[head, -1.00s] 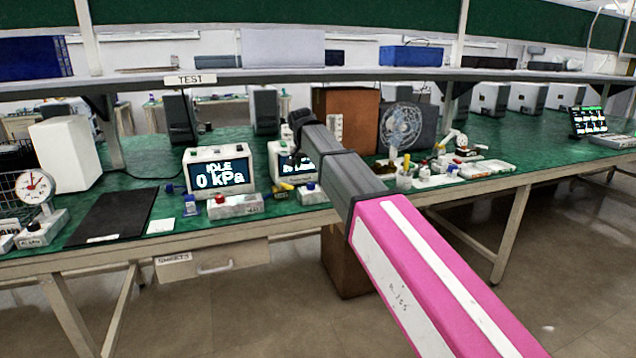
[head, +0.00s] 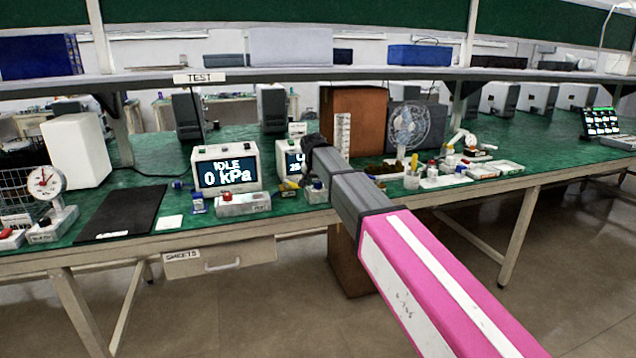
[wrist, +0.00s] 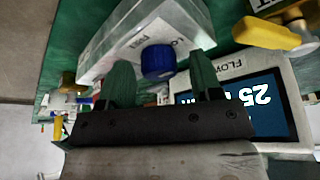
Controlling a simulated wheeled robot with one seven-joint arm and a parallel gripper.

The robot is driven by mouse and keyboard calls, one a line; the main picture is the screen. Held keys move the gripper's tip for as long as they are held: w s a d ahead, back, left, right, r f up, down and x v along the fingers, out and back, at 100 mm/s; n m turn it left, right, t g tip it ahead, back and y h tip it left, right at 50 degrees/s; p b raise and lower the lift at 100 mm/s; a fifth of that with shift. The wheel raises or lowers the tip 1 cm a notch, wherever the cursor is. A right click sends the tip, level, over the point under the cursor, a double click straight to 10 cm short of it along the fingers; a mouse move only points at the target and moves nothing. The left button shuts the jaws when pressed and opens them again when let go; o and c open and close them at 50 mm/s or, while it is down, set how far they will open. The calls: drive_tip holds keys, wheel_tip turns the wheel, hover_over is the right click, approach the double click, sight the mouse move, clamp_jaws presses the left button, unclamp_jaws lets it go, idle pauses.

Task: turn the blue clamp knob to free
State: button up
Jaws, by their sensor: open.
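The blue clamp knob (wrist: 158,61) sits on a pale grey block (wrist: 125,40) with lettering that is partly cut off, "LO" and what looks like "FREE". In the wrist view my gripper (wrist: 161,66) is open, with one dark green finger on each side of the knob. A gap shows between the knob and each finger; I cannot tell how their depths compare. In the head view the block (head: 316,194) stands near the front edge of the bench, and my arm's end is just above it. The fingers are hard to make out there.
A flow meter (wrist: 283,90) showing 25 is beside the gripper, with a yellow handle (wrist: 262,33) near it. In the head view a pressure display (head: 226,174) reads "IDLE 0 kPa", with a red-knobbed block (head: 243,204) in front. A brown box (head: 357,120) stands behind.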

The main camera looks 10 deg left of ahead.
drive_tip(key=c, duration=0.9)
drive_tip(key=shift+n, duration=0.3)
drive_tip(key=n+y, duration=0.1)
drive_tip(key=n, duration=0.2)
drive_tip(key=shift+n+y, duration=0.4)
drive_tip(key=n+g+y, duration=0.1)
drive_tip(key=n, duration=0.3)
drive_tip(key=shift+w, duration=0.1)
drive_tip(key=n, duration=0.2)
drive_tip(key=n+g+y, duration=0.1)
drive_tip(key=n, duration=0.2)
drive_tip(key=shift+y, duration=0.3)
drive_tip(key=shift+n+g, duration=1.1)
drive_tip(key=shift+n, duration=1.1)
